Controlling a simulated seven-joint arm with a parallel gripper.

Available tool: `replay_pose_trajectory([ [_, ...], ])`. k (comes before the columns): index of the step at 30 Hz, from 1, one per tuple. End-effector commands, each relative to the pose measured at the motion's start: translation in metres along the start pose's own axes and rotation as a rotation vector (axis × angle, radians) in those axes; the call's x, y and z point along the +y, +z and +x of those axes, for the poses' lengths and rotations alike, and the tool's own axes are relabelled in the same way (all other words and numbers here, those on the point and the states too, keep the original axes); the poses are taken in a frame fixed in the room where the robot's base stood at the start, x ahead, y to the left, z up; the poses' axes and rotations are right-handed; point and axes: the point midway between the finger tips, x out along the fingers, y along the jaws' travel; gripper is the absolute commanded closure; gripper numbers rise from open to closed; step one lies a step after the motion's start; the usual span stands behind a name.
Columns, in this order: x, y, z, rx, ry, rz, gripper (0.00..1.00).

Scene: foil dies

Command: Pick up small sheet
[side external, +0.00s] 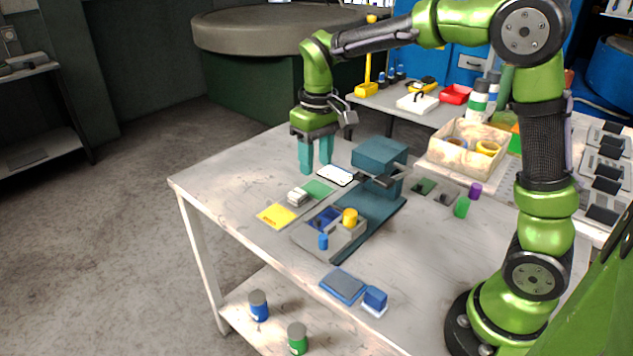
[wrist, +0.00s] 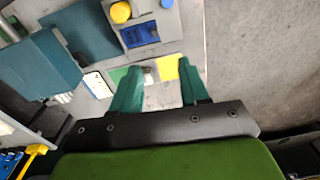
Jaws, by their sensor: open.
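Several thin flat pieces lie on the table: a yellow sheet (side external: 274,217), a green sheet (side external: 319,189) and a white dark-edged card (side external: 336,176). I cannot tell which one is the small sheet. A small grey-white block (side external: 297,198) sits between yellow and green. My gripper (side external: 316,168) points down, open and empty, above the table's far left side. In the wrist view my gripper (wrist: 159,66) has the yellow sheet (wrist: 168,69) and the block (wrist: 148,76) showing between its teal fingers. The left finger partly hides the green sheet (wrist: 117,75); the white card (wrist: 97,84) lies left of it.
A teal press (side external: 380,154) stands right of the sheets. A grey tray (side external: 305,240) by its base holds a blue die, a yellow knob and a blue peg. A blue-grey pad (side external: 342,286) lies at the front. The table's left corner (side external: 195,178) is bare.

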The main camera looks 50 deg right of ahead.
Motion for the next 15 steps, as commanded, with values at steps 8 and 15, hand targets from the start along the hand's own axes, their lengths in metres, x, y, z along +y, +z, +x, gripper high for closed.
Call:
replay_pose_trajectory([
  [8, 0.003, -0.006, 0.001, -0.035, 0.019, -0.068, 0.55],
  [15, 0.004, -0.003, 0.053, -0.036, 0.017, -0.066, 0.55],
])
